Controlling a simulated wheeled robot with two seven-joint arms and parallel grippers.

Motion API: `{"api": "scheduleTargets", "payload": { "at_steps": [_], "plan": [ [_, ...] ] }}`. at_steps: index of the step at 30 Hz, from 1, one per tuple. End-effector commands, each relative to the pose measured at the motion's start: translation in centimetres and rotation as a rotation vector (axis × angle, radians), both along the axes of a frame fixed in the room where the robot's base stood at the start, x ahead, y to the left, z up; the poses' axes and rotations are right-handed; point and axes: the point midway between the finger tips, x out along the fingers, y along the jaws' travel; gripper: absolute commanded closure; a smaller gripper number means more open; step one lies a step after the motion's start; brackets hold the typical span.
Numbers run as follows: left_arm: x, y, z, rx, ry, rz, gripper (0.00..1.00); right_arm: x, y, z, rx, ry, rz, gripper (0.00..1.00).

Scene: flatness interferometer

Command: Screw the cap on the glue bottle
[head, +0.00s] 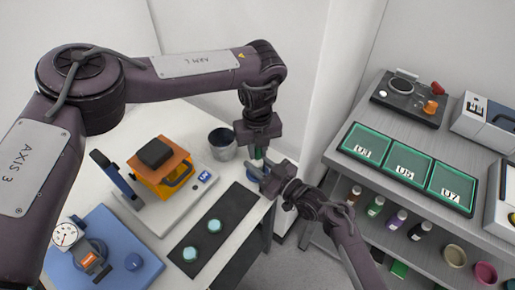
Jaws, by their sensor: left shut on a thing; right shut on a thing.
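My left gripper (259,150) points straight down over the right edge of the white table. It is shut on a small dark green piece, apparently the cap (260,154), mostly hidden by its fingers. My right gripper (258,175) reaches in from the lower right, just below the left one. It is shut on a blue body, apparently the glue bottle (253,167), largely covered by the fingers. The cap is directly above the bottle. Whether they touch cannot be told at this size.
A dark mat (222,232) with two teal discs lies on the table. A grey cup (222,143) stands close behind the grippers. An orange instrument (163,170) and a blue gauge plate (103,250) are further left. A shelf (330,152) with green-edged trays stands right.

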Motion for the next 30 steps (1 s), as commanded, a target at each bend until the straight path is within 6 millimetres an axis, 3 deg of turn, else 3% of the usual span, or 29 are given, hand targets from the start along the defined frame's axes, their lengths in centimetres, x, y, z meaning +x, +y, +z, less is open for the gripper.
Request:
{"api": "scheduleTargets", "payload": {
  "at_steps": [1,2,8,19,30],
  "plan": [
    [0.1,0.1,0.0,0.001,-0.004,0.003,1.0,-0.1,0.0,-0.1,-0.001,0.001,0.002,1.0],
    [0.1,0.1,0.0,0.001,-0.004,0.004,0.8,-0.1,0.0,-0.1,-0.001,0.001,0.002,1.0],
    [0.1,0.1,0.0,0.001,-0.002,0.004,0.56,-0.1,0.0,-0.1,-0.001,0.001,0.001,1.0],
    [0.1,0.0,0.8,-0.001,-0.001,0.005,0.56,0.0,0.0,0.0,-0.001,0.001,0.001,1.0],
    [0.1,0.0,8.2,-0.001,-0.004,0.004,0.56,0.0,0.0,-0.1,-0.001,0.001,0.001,1.0]
  ]
}}
